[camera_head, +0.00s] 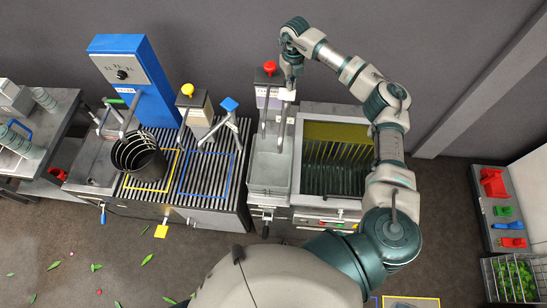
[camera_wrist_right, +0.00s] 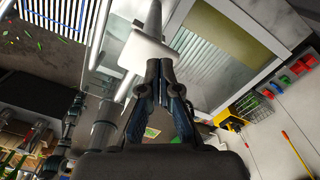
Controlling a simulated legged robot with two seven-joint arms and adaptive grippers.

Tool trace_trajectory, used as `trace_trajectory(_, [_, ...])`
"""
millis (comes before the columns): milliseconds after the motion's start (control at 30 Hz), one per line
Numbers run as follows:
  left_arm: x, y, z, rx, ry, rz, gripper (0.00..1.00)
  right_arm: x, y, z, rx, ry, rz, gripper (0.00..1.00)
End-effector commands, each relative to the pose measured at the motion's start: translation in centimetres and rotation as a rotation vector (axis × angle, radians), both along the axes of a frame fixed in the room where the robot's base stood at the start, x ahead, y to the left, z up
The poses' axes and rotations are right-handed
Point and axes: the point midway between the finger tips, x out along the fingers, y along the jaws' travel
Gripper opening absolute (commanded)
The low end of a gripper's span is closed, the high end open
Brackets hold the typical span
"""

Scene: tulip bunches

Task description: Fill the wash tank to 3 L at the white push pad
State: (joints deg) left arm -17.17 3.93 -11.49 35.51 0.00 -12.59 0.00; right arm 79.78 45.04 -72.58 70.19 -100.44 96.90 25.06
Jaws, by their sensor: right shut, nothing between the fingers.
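The white push pad (camera_head: 287,95) is a small pale plate beside the tap post above the grey wash tank (camera_head: 270,168). It also shows in the right wrist view (camera_wrist_right: 145,52), on a light bar. My right gripper (camera_head: 291,83) is shut and empty, at the pad. In the wrist view its closed fingertips (camera_wrist_right: 159,66) overlap the pad's edge; I cannot tell whether they touch. The tank looks pale grey inside; its water level cannot be read. My left gripper is not in view.
A red-topped post (camera_head: 269,70) stands behind the tank. A ribbed basin (camera_head: 336,160) with a yellow back adjoins it on the right. Left are a slatted counter (camera_head: 208,165), a black bucket (camera_head: 139,156) and a blue panel (camera_head: 132,78). A rack (camera_head: 500,208) stands far right.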

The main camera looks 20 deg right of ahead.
Motion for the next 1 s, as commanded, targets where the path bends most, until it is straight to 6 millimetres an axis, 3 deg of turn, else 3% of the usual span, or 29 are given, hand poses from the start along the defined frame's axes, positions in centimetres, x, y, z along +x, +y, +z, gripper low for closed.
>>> trace_trajectory(200, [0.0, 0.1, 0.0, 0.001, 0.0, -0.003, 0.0, 0.0, 0.6, 0.2, -0.004, -0.001, 0.003, 0.0])
trace_trajectory(600, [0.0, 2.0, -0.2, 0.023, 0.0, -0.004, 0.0, 0.0, -0.3, -0.5, 0.004, 0.0, 0.002, 0.0])
trace_trajectory(1000, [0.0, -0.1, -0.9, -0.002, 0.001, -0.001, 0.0, 0.0, 0.2, -2.0, -0.001, 0.0, 0.003, 0.0])
